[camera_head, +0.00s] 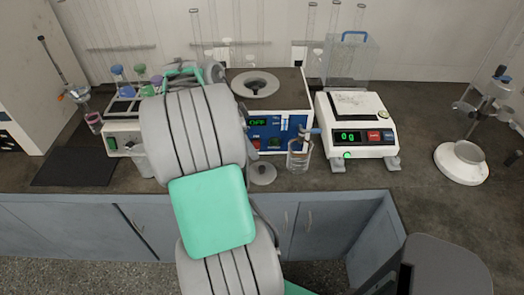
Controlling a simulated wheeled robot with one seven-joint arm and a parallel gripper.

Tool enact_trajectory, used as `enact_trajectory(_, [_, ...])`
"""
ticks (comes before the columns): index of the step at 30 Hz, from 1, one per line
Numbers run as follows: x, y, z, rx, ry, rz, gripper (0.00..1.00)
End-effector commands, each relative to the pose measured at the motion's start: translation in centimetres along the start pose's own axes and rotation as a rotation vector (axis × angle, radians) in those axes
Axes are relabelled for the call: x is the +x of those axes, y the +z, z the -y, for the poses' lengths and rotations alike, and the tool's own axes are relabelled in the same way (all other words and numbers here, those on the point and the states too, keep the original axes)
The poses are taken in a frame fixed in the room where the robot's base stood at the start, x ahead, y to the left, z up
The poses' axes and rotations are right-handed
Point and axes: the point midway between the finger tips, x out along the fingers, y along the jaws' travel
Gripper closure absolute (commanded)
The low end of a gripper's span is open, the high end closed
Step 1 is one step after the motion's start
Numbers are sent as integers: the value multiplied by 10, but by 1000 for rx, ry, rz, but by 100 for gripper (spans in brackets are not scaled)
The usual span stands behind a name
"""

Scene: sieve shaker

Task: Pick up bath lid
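The blue-fronted bath (280,125) stands on the counter at centre. Its display seems to read OFF. A grey ring (256,84) with a dark round opening sits in its top. A small grey round disc with a knob (263,174) lies on the counter at the bath's front left, close to my arm; it looks like the bath lid. My arm crosses the picture in front of the bath's left side. The grey and teal end of my arm shows above, left of the bath. My gripper's fingers are hidden behind the arm, so their state does not show.
A rack with coloured-stoppered flasks (126,92) stands left. A white-based stand (461,162) is far right. Dark counter is clear between balance and stand.

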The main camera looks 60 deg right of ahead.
Motion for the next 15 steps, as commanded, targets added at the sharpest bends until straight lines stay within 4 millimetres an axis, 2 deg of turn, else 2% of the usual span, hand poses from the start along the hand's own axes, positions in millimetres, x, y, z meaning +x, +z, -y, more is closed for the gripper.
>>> enact_trajectory(1, [11,-11,-1,70,22,-8,0])
enact_trajectory(3, [20,-17,-2,117,32,-14,0])
enact_trajectory(12, [76,6,-1,118,32,-15,0])
enact_trajectory(15, [87,10,0,117,30,-14,0])
